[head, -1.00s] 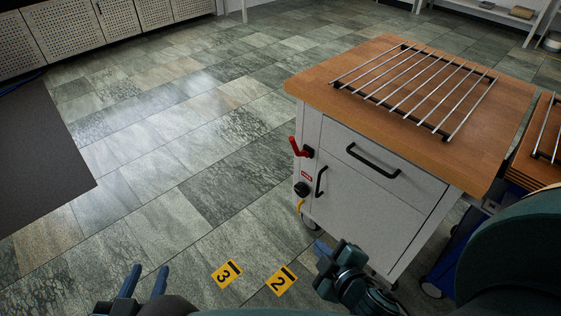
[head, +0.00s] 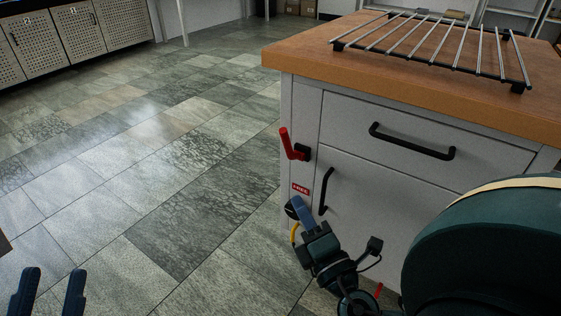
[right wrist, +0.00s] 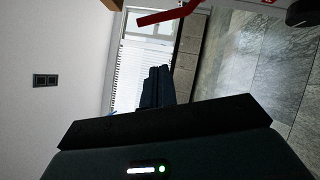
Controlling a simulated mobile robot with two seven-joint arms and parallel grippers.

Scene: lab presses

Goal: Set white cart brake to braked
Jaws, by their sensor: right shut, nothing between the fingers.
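The white cart (head: 395,165) stands at the right in the head view. A red lever (head: 287,145) on a black mount is at its left front corner, pointing up and slightly left. The lever also shows at the top of the right wrist view (right wrist: 165,15). Below it are a small red label (head: 300,188) and a round black knob (head: 291,207). My right gripper (head: 298,208) is shut and empty, below the lever and overlapping the knob in view; I cannot tell whether it touches. My left gripper (head: 49,290) is open and empty at the lower left.
The cart has a wooden top (head: 300,60) with a metal rod rack (head: 440,45). Black handles (head: 410,142) stick out from its front. A yellow hook-shaped part (head: 295,233) is below the knob. Perforated cabinets (head: 75,38) stand far left. Tiled floor is clear left of the cart.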

